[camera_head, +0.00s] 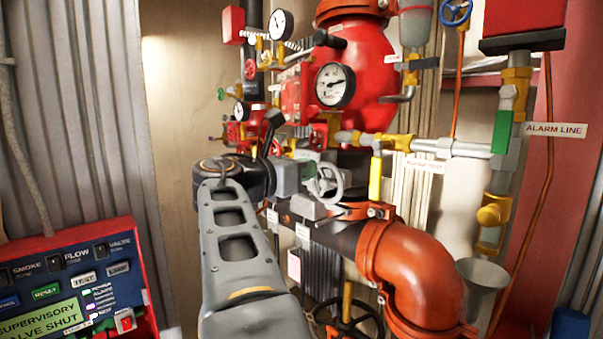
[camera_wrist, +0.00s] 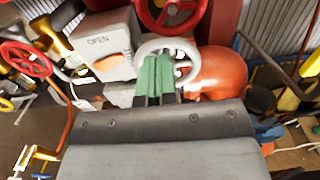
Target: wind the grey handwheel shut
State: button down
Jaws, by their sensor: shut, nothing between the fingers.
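The grey handwheel (camera_head: 342,181) stands near the middle of the head view, beside a grey valve housing and above the orange elbow pipe. In the wrist view the grey handwheel (camera_wrist: 194,66) lies directly ahead, partly hidden behind my fingers. My gripper (camera_wrist: 157,66) has green fingers, shut together with nothing between them. Their tips overlap the wheel's opening in the picture; I cannot tell whether they touch it. A grey box marked OPEN (camera_wrist: 112,64) sits left of the wheel. In the head view my arm hides part of the area left of the wheel.
A red handwheel (camera_wrist: 158,22) is just beyond the grey one; another red wheel (camera_wrist: 25,57) is at left. The orange elbow pipe (camera_head: 420,255) and a grey funnel (camera_head: 482,278) lie right and below. A control panel (camera_head: 75,275) at lower left displays "SUPERVISORY" and "VALVE SHUT".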

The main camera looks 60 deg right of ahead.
aim_at(338, 186)
jog(key=w+f, duration=0.1)
jog(key=w+f+b, duration=0.2)
jog(key=f, duration=0.1)
jog(key=shift+d+f, duration=0.1)
jog(key=shift+d, duration=0.3)
jog(key=f+b, duration=0.1)
jog(key=s+f+b, duration=0.1)
jog(key=shift+s+a+f+b, duration=0.15)
jog(key=shift+a+f+b, duration=0.05)
jog(key=shift+f+b, duration=0.15)
jog(key=s, duration=0.1)
jog(key=s+a+b, duration=0.1)
jog(key=shift+s+f, duration=0.25)
jog(key=shift+s, duration=0.05)
jog(key=s+r+p, duration=0.2)
jog(key=r, duration=0.1)
jog(key=shift+s+p, duration=0.15)
jog(key=shift+p, duration=0.15)
jog(key=shift+s+r, duration=0.25)
jog(key=shift+s, duration=0.15)
jog(key=shift+p+x, duration=0.4)
jog(key=shift+x, duration=0.65)
jog(key=shift+r, duration=0.15)
